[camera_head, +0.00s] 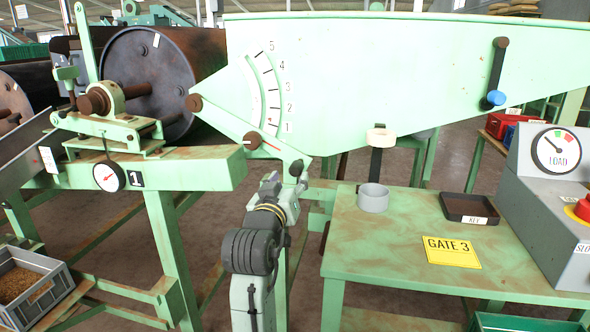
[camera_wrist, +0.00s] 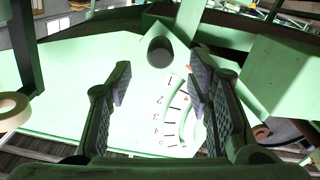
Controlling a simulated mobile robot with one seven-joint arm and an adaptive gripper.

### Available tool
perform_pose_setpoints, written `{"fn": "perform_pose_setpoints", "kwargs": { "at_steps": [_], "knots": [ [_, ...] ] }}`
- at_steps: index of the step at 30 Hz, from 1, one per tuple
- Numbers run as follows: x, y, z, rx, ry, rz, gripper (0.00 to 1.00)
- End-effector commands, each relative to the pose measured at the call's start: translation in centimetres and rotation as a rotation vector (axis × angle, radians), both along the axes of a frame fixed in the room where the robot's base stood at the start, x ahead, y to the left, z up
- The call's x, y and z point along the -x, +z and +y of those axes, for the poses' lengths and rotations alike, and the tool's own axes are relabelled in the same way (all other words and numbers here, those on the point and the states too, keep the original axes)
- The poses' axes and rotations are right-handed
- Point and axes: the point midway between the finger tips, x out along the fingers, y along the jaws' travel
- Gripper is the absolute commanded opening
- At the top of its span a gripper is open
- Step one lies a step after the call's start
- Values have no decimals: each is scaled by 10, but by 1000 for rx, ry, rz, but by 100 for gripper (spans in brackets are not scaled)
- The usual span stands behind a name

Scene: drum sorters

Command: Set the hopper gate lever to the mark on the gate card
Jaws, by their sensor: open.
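The hopper gate lever (camera_head: 228,124) is a green bar on a brown pivot at its upper left. It slants down to the right across the low end of the 1-to-5 scale (camera_head: 267,88), by or just below 1. Its dark round handle (camera_wrist: 160,52) shows end-on in the wrist view. My gripper (camera_wrist: 158,85) is open, with one finger on each side of the handle in that view; I cannot tell whether either touches it. In the head view my gripper (camera_head: 297,170) is at the lever's lower right end, partly hiding it. The yellow gate card (camera_head: 452,252) reads GATE 3.
The green table (camera_head: 400,230) at right holds the card, a grey ring-shaped cup (camera_head: 373,198), a black KEY tray (camera_head: 470,209) and a grey LOAD console (camera_head: 548,200). A blue-knobbed lever (camera_head: 495,80) hangs on the hopper. A green frame stands at left.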

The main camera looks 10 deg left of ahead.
Motion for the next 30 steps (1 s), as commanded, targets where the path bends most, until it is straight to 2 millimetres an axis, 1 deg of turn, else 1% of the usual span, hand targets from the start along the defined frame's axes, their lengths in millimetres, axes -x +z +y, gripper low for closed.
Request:
{"fn": "perform_pose_setpoints", "kwargs": {
  "at_steps": [1, 6, 9, 12, 16, 22, 30],
  "knots": [
    [-11, 2, -1, 0, -2, 1, 47],
    [-40, 2, -2, 0, 0, 0, 47],
    [-52, 2, -2, 0, 0, -1, 47],
    [-60, 1, -2, 0, 1, -1, 47],
    [-63, 1, -2, -1, 1, -2, 47],
    [-63, 1, -2, -1, 2, -3, 47],
    [-63, 1, -2, -1, 2, -3, 29]
  ]
}}
